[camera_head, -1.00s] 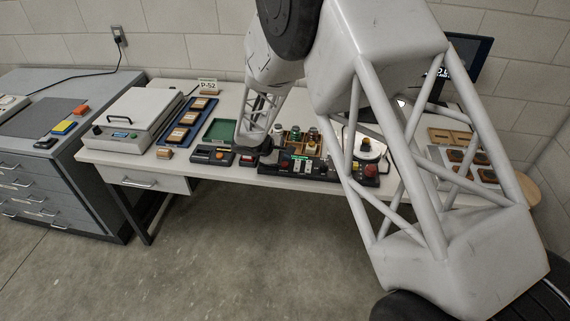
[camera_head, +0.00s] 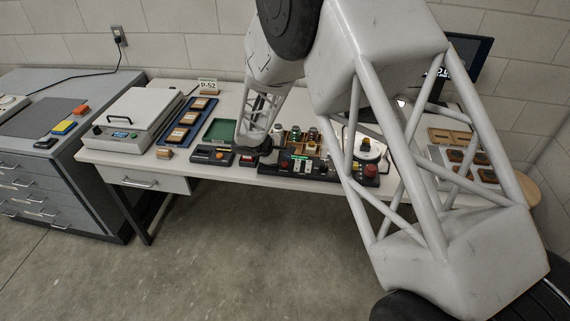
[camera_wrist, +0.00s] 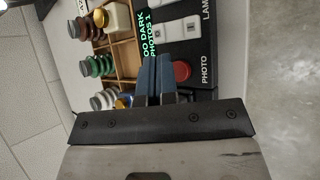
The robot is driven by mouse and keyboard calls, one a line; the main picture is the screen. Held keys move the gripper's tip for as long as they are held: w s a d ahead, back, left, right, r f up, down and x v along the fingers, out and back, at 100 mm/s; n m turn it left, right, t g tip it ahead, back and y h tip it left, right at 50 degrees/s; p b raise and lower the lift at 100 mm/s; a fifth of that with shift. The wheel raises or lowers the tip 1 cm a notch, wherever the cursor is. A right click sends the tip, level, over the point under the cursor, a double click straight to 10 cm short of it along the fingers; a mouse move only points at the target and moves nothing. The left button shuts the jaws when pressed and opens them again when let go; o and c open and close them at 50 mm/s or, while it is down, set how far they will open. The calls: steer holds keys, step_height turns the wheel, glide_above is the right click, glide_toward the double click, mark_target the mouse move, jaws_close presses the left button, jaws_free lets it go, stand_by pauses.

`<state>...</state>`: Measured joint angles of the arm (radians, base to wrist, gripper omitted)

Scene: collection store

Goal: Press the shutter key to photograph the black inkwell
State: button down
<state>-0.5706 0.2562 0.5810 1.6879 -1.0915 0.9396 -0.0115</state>
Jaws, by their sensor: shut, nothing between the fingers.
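The red shutter key (camera_wrist: 182,71), marked PHOTO, is on the black console (camera_head: 322,172). My gripper (camera_wrist: 154,58) is shut and empty in the wrist view, its fingers over the console just beside the key, toward the display. I cannot tell whether they touch anything. In the head view my gripper (camera_head: 262,150) is at the console's left end. The green display (camera_wrist: 148,38) reads "OO DARK" and "PHOTOS 1", its first letter hidden. A round white stand (camera_head: 372,156) holds a small dark and amber object, partly behind my arm; I cannot tell whether it is the black inkwell.
Pale LAMP keys (camera_wrist: 180,29) lie beyond the red key. A wooden compartment tray (camera_wrist: 123,50) with several knobbed bottles stands behind the console. A large red button (camera_head: 371,170) is at the console's right. A green tray (camera_head: 221,130) and blue tray (camera_head: 187,122) lie left.

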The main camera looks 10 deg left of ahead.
mark_target(286, 164)
steer(key=shift+f, duration=0.85)
stand_by(1.2)
steer(key=shift+r, duration=0.2)
stand_by(0.3)
steer(key=shift+r, duration=0.65)
steer(key=shift+r, duration=0.1)
steer(key=shift+r, duration=2.4)
steer(key=shift+d+r, duration=0.1)
